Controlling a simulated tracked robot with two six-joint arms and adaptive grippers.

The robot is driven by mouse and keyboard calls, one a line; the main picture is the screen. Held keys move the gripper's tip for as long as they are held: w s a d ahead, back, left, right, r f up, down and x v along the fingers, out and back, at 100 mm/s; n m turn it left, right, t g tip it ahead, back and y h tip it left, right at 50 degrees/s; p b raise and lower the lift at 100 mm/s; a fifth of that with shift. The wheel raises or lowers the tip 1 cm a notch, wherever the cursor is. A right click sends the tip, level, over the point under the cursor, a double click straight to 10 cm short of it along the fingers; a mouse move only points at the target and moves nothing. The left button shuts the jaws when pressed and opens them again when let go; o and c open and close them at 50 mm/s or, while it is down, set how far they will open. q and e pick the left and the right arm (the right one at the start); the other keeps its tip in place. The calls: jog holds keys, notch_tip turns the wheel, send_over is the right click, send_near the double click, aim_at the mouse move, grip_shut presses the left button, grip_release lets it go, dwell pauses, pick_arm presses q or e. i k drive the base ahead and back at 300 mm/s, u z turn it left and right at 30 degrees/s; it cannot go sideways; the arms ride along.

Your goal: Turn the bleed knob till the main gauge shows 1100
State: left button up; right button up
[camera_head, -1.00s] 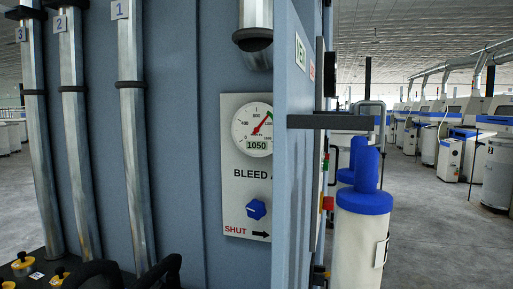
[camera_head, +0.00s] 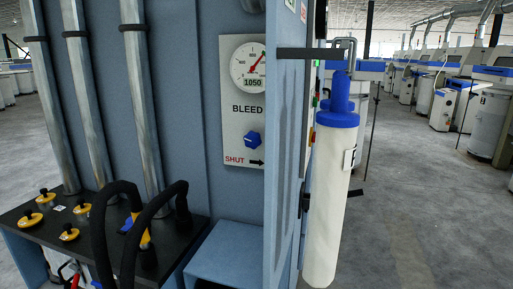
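The main gauge (camera_head: 249,64) is a round white dial with a red needle on a pale panel. Its digital readout (camera_head: 253,82) shows 1050. The blue bleed knob (camera_head: 252,139) sits lower on the same panel, under the word BLEED. Red SHUT lettering (camera_head: 240,160) and a black arrow pointing right are below the knob. The edge of a blue door or side panel (camera_head: 283,150) cuts off the panel's right side. Neither of my grippers shows in the head view, and nothing touches the knob.
A black-topped bench (camera_head: 45,237) with yellow-based fittings and black curved hoses (camera_head: 118,215) stands at lower left. Metal pipes (camera_head: 90,110) rise behind it. A white cylinder with a blue top (camera_head: 330,190) hangs right of the door. Open floor (camera_head: 430,220) lies farther right.

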aim_at(252, 139)
jog(key=k, duration=0.95)
jog(key=u, duration=0.35)
jog(key=i, duration=0.75)
jog(key=u, duration=0.85)
jog(key=i, duration=1.75)
jog(key=z, duration=0.85)
